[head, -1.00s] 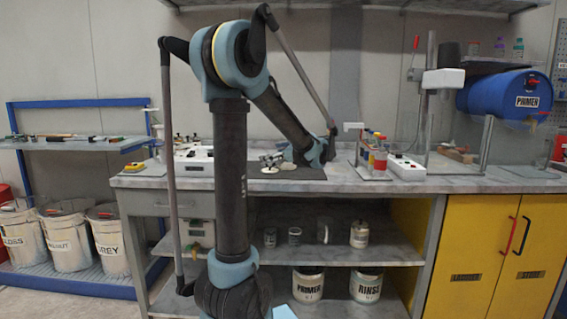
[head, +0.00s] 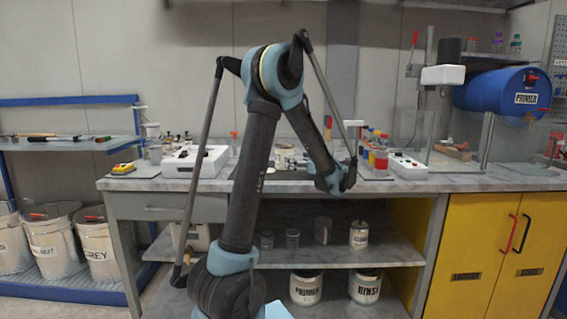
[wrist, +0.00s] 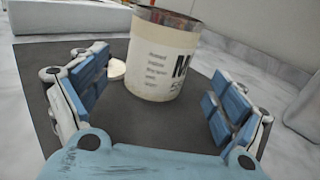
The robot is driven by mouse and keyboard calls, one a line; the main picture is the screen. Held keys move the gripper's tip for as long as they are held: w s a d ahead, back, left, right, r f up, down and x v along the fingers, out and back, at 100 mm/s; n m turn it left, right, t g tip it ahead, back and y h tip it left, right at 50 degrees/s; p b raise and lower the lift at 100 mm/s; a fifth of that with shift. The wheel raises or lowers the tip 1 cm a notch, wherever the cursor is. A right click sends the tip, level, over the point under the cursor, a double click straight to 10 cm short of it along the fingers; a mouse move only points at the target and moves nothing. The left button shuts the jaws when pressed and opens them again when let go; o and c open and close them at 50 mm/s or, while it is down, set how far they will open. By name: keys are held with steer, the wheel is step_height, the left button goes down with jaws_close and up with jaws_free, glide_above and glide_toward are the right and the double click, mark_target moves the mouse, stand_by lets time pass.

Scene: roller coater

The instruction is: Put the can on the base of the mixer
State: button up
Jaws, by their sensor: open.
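The can, off-white with dark lettering and a dark rim, stands upright in the wrist view (wrist: 160,62) on a dark grey mat (wrist: 30,60). In the head view, a small pale can-like shape (head: 285,158) on the bench, left of my forearm, appears to be it. My gripper (wrist: 158,78) is open, with blue pads left and right of the can's near side. No pad visibly touches the can.
A white control box (head: 195,162) lies left on the bench, and another (head: 407,166) lies right of my forearm. Red-, blue- and yellow-topped bottles (head: 376,150) stand close to the right of my forearm. A small round pale piece (wrist: 116,69) lies left of the can.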

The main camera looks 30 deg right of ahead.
steer(key=shift+f+x, duration=0.1)
steer(key=shift+x, duration=1.8)
steer(key=shift+f+x, duration=0.15)
steer(key=shift+x, duration=1.7)
steer(key=c, duration=1.7)
